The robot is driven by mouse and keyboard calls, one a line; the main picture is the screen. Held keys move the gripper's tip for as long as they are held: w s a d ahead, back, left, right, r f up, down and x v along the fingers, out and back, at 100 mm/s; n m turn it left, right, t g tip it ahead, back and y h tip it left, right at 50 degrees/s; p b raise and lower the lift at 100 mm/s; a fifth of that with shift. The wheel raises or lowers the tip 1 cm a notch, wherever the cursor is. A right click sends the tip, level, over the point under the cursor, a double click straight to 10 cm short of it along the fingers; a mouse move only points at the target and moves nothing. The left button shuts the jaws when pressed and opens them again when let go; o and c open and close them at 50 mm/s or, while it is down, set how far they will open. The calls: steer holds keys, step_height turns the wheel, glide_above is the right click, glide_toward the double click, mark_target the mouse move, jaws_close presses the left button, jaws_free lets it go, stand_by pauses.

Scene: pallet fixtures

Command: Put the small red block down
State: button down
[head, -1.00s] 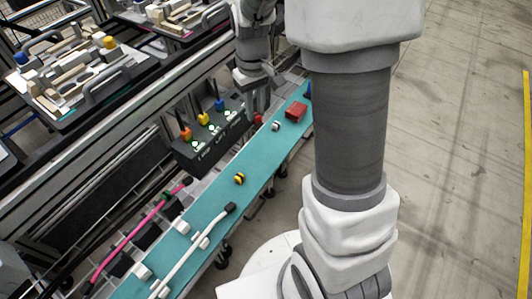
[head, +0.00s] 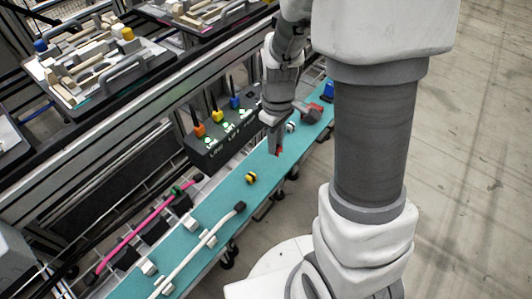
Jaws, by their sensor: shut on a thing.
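The small red block (head: 280,152) shows as a small patch of red at the tips of my gripper (head: 276,147). My gripper points down over the turquoise strip (head: 225,190) and is shut on the block. The fingers hide most of the block. I cannot tell whether its underside touches the strip.
A larger red block (head: 314,109), a blue piece (head: 328,90) and a small white-grey piece (head: 291,127) are on the strip behind my gripper. A yellow and black piece (head: 251,177) lies nearer. A dark rack (head: 215,145) with coloured plugs borders the left side.

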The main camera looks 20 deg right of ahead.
steer(key=shift+w+a+f, duration=0.75)
steer(key=shift+a+f, duration=0.1)
steer(key=shift+a, duration=0.15)
steer(key=shift+f+b, duration=1)
steer(key=shift+f, duration=0.9)
steer(key=shift+f, duration=0.2)
steer(key=c, duration=0.8)
jaws_free()
steer(key=shift+o, duration=0.2)
